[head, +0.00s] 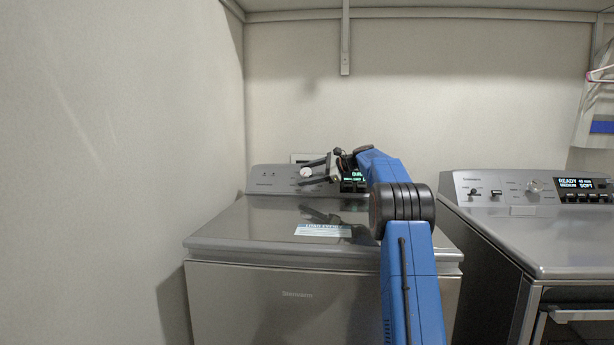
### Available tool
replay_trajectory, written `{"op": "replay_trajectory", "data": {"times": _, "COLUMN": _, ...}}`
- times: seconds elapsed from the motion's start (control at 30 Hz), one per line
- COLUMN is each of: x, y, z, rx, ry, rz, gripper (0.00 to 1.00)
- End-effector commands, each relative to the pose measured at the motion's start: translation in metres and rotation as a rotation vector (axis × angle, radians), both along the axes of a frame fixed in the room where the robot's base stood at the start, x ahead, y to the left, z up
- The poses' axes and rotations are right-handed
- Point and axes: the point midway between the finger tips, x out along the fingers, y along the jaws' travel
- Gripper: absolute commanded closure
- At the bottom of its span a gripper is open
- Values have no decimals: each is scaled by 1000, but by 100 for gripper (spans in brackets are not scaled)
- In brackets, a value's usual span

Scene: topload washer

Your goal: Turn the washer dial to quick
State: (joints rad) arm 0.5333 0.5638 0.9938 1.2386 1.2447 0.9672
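The topload washer (300,290) stands left of centre with its lid closed. Its round pale dial (306,172) sits on the grey control panel at the back. My gripper (301,173) reaches in from the right, with one finger above the dial and one below it. The fingers are apart, and a small gap seems to show around the dial; contact is too small to tell. The washer display (356,175) is lit, with green text that looks like the start of "QUI"; my arm hides the rest.
A second machine (520,230) stands at the right, with its own knob and a lit display. A wall (120,150) is close on the left. A shelf bracket (345,40) hangs above. A label (323,230) lies on the washer lid, which is otherwise clear.

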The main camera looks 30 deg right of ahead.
Motion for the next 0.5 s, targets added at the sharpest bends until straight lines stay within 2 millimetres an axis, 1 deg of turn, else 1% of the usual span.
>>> {"op": "replay_trajectory", "data": {"times": 0.17, "x": -1, "y": -1, "z": 1, "rx": 0, "ry": -1, "rz": -1, "gripper": 40}}
{"op": "replay_trajectory", "data": {"times": 0.27, "x": -6, "y": -6, "z": 4, "rx": -1, "ry": -1, "rz": -2, "gripper": 40}}
{"op": "replay_trajectory", "data": {"times": 0.37, "x": -17, "y": -14, "z": 8, "rx": -1, "ry": -1, "rz": -2, "gripper": 40}}
{"op": "replay_trajectory", "data": {"times": 0.5, "x": -36, "y": -31, "z": 16, "rx": 0, "ry": -2, "rz": -3, "gripper": 40}}
